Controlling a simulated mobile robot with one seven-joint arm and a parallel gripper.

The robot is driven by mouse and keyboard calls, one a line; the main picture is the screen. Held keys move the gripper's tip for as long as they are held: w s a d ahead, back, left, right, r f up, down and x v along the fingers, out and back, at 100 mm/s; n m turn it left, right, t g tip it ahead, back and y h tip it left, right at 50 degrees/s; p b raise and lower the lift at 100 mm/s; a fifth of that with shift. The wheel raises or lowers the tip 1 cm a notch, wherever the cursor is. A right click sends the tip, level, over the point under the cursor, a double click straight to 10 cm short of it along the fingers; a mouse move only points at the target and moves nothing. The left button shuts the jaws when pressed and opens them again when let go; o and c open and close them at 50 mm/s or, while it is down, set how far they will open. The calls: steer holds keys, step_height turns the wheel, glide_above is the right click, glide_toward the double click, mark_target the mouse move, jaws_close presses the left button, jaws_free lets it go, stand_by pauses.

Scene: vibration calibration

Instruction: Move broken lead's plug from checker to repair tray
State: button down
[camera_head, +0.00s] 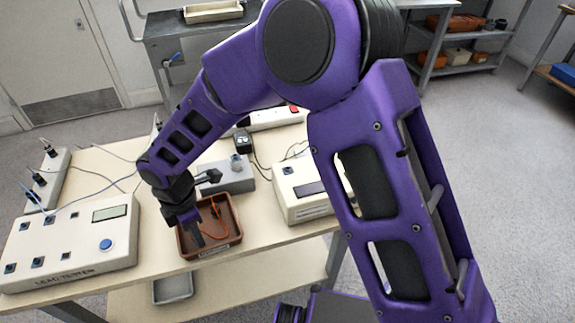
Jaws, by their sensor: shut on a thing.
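The checker, a white box (85,243) marked LEAD TESTER, stands at the left of the table with a small display, a blue button and several sockets. The repair tray, a brown tray (228,238) with a label on its front, stands to its right near the table's front edge. My gripper (193,236) points down into the tray area, its fingers shut on a small plug that they mostly hide. An orange lead (216,208) curls in the tray beside the fingers. I cannot tell whether the plug touches the tray floor.
A grey box (228,176) with a round knob stands behind the tray. A cream instrument (300,203) stands to the right, partly behind my arm. A white power strip (48,180) with plugs and thin leads lies at the far left. A grey bin (173,289) sits below.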

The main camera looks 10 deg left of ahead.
steer(key=shift+f, duration=0.15)
steer(key=c, duration=0.6)
jaws_free()
steer(key=shift+r+p, duration=1.95)
steer(key=shift+r, duration=0.6)
step_height(320, 180, up, 17)
steer(key=p, duration=0.3)
steer(key=shift+r, duration=0.15)
